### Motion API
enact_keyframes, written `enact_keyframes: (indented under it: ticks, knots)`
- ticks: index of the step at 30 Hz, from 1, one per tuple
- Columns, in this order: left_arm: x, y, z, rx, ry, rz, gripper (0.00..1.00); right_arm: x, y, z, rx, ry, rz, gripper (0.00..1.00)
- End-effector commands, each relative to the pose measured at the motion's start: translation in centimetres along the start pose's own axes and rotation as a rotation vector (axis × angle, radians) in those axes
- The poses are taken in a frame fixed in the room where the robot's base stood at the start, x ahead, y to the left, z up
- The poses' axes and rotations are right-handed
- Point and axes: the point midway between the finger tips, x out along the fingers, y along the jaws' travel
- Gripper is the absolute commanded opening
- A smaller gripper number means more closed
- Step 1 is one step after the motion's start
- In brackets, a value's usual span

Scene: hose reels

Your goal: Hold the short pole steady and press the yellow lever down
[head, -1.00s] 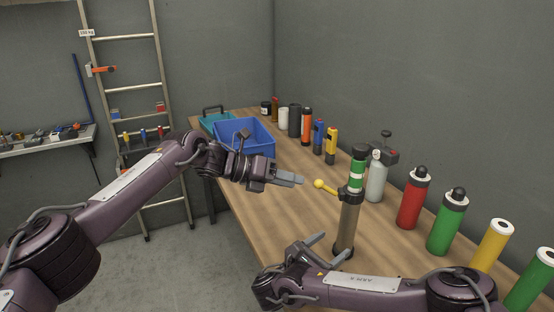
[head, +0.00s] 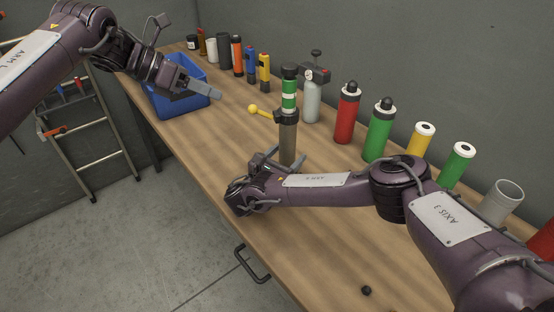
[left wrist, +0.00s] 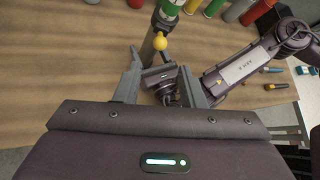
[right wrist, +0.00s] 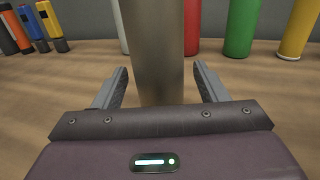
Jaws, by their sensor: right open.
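The short pole (head: 288,139) is a grey metal tube standing upright on the wooden bench, with a dark collar and a green-white banded top. The yellow lever (head: 252,109) sticks out left from the collar, slightly raised, ending in a ball. My left gripper (head: 217,94) is open and empty, above and left of the ball; the left wrist view shows the ball (left wrist: 160,42) just beyond and between its fingertips. My right gripper (head: 287,159) is open low at the pole. In the right wrist view its fingers stand either side of the pole (right wrist: 153,50), with gaps showing.
Behind the pole stand a grey bottle (head: 312,100), a red cylinder (head: 347,115), a green cylinder (head: 379,133) and more along the wall. A blue bin (head: 180,100) is at the far left. The bench front is mostly clear, with a small black knob (head: 366,290).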

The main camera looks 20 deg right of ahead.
Motion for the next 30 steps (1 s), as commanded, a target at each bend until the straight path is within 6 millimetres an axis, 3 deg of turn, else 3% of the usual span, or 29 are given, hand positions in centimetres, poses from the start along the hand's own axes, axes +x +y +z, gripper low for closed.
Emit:
enact_keyframes:
  ticks: [11, 25, 30]
  knots:
    - [0.00, 0.02, -0.02, -0.001, -0.001, 0.000, 0.36, 0.83, 0.02, 0.04, 0.000, 0.000, 0.001, 0.66]
    - [0.00, 0.02, -0.02, -0.001, -0.001, 0.000, 0.36, 0.80, 0.01, 0.03, 0.000, 0.000, 0.000, 0.07]
    - [0.00, 0.02, -0.02, -0.001, -0.001, 0.000, 0.15, 0.79, 0.01, 0.02, 0.000, 0.000, 0.001, 0.06]
